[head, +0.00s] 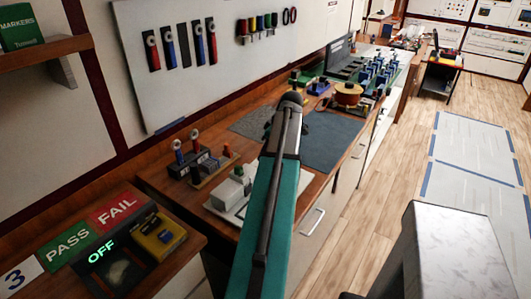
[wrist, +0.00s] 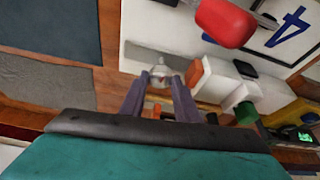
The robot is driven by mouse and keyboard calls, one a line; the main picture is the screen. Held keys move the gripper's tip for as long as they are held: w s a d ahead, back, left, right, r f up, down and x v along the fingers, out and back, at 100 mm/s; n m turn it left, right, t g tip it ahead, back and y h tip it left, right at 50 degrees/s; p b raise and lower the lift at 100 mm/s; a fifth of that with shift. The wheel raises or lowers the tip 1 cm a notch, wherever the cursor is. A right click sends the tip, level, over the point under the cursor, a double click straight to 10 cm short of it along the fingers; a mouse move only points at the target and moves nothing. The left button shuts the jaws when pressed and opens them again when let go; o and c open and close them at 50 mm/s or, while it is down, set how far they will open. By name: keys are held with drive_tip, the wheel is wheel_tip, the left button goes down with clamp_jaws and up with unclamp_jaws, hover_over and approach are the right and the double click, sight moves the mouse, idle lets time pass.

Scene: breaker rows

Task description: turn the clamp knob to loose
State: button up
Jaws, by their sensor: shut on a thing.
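In the wrist view, the two dark purple fingers of my gripper (wrist: 159,84) reach toward a white plate (wrist: 138,57). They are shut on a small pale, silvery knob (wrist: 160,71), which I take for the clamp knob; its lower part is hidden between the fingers. I cannot read a loose or tight mark on it. In the head view, a white fixture (head: 230,192) stands on the bench left of my teal arm. The arm hides my gripper and the knob there.
In the head view, a yellow device (head: 160,238) sits front left, and a dark mat (head: 332,140) lies clear right of my arm.

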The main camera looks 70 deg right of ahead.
drive_tip(key=shift+s, duration=0.1)
drive_tip(key=o, duration=1)
drive_tip(key=shift+o, duration=0.2)
drive_tip(key=shift+r, duration=0.15)
drive_tip(key=b+v, duration=0.2)
drive_tip(key=v, duration=1.1)
drive_tip(key=shift+r+b, duration=0.25)
drive_tip(key=shift+b, duration=0.1)
drive_tip(key=shift+s, duration=0.1)
